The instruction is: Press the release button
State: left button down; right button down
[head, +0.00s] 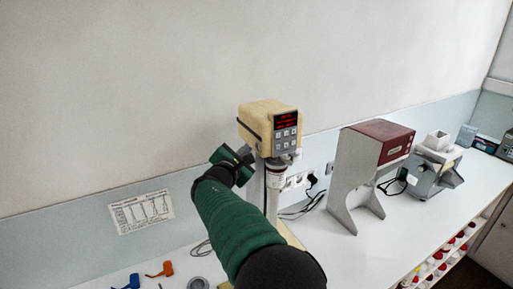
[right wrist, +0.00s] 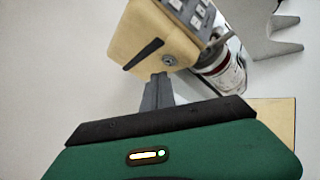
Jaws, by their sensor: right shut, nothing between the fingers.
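The cream machine head (head: 265,118) stands on a column by the wall, with a red display and grey keys on its front. In the right wrist view, the cream housing (right wrist: 140,38) has a dark slot and a small round grey button-like part (right wrist: 169,60) on its side. My right gripper (head: 247,151) is shut and empty beside the lower left of the housing. In the right wrist view, its fingertips (right wrist: 161,78) are just below the round part; I cannot tell whether they touch it. My left gripper is not in view.
A grey stand with a dark red top (head: 383,135) and a grey device (head: 433,165) stand to the right. Cables lie on the white bench (head: 330,240). Blue and orange items (head: 161,270) lie at the front left. A printed sheet (head: 141,211) hangs on the wall.

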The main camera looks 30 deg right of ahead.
jog(key=shift+d, duration=0.3)
dwell(0.4)
jog(key=shift+s+d+b, duration=0.1)
jog(key=shift+b, duration=0.2)
jog(key=shift+a+r, duration=0.15)
jog(key=shift+a, duration=0.1)
jog(key=shift+d, duration=0.65)
dwell(0.6)
jog(key=shift+b, duration=0.3)
jog(key=shift+a, duration=0.7)
